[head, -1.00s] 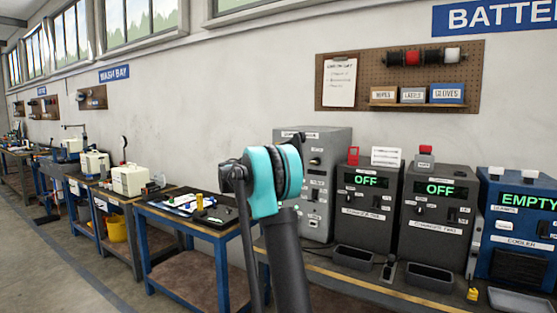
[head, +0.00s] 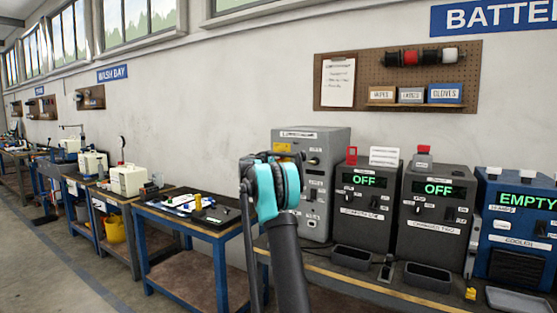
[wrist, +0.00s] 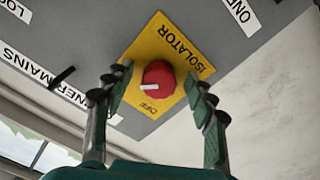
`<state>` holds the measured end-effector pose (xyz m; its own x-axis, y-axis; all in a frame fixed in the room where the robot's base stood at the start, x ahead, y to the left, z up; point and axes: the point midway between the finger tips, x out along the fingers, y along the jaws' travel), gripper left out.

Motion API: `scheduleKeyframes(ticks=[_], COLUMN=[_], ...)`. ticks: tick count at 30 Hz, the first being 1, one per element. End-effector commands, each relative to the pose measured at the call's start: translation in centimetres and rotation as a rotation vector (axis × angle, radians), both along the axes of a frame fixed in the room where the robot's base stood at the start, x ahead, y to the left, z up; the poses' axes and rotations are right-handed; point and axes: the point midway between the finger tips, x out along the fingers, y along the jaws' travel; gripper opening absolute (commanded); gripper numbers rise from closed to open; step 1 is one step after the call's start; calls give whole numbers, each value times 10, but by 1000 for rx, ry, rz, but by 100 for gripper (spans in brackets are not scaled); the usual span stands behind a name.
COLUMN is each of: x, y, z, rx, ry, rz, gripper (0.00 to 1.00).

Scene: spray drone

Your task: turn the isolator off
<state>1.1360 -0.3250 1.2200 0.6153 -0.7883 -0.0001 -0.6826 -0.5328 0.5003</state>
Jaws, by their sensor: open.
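The isolator is a round red knob (wrist: 158,74) with a white bar on a yellow plate (wrist: 161,35) marked ISOLATOR and OFF. The bar lies on the left side of the knob in the wrist view; the OFF mark is below it. The plate is on a grey cabinet (wrist: 95,35), also seen in the head view (head: 332,165), where only a bit of yellow (head: 281,148) shows. My gripper (wrist: 157,76) is open, one finger on each side of the knob. I cannot tell whether the fingers touch it. In the head view my arm hides the fingers.
To the right stand two dark machines (head: 365,240) (head: 432,248) reading OFF and a blue cooler (head: 515,265) reading EMPTY. A blue bench with a black tray (head: 215,213) stands to the left. A pegboard (head: 470,70) hangs above. The floor at left is open.

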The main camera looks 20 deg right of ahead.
Motion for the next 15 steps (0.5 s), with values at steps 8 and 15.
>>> scheduleKeyframes(ticks=[8,15], x=[0,0], y=[0,0], z=[0,0], rx=[0,0], ry=[0,0], rz=[0,0], gripper=[36,6])
